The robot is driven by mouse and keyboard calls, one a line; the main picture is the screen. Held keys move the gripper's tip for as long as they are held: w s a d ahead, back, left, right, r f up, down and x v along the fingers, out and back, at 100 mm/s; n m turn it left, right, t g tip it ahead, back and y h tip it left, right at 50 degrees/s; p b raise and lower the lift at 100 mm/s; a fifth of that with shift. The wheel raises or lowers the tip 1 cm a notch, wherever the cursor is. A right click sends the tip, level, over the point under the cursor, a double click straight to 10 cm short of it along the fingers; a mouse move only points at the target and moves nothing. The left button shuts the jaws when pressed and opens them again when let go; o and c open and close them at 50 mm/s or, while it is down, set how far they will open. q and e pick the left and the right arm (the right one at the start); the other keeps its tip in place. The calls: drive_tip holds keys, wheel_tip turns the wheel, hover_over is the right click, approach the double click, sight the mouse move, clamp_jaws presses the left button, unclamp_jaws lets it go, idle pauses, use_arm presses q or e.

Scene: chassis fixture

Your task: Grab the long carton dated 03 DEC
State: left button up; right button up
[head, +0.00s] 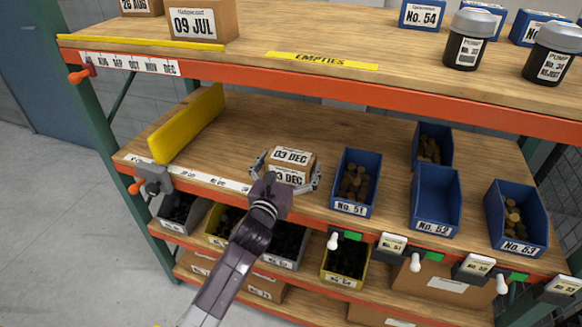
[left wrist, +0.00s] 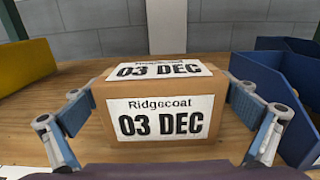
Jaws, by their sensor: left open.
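The long carton dated 03 DEC (head: 292,158) is a brown box with white labels on its top and front. It sits on the middle wooden shelf, left of the blue bin No. 51. It also shows in the left wrist view (left wrist: 165,122), where its front label reads Ridgecoat 03 DEC. My left gripper (head: 287,175) is open at the carton's front, one finger on each side. In the left wrist view the fingers (left wrist: 163,120) flank the carton with visible gaps. The carton's back is hidden. My right gripper is not in view.
Blue bin No. 51 (head: 342,207) stands close to the right of the carton. A yellow divider (head: 188,124) stands to the left, with bare shelf between. The upper shelf's orange edge (head: 330,90) runs overhead. More bins (head: 345,279) fill the shelf below.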

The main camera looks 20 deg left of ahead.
use_arm(q)
drive_tip(key=shift+c, duration=1)
drive_tip(key=c, duration=1)
drive_tip(key=shift+r, duration=0.1)
drive_tip(key=shift+c, duration=1.2)
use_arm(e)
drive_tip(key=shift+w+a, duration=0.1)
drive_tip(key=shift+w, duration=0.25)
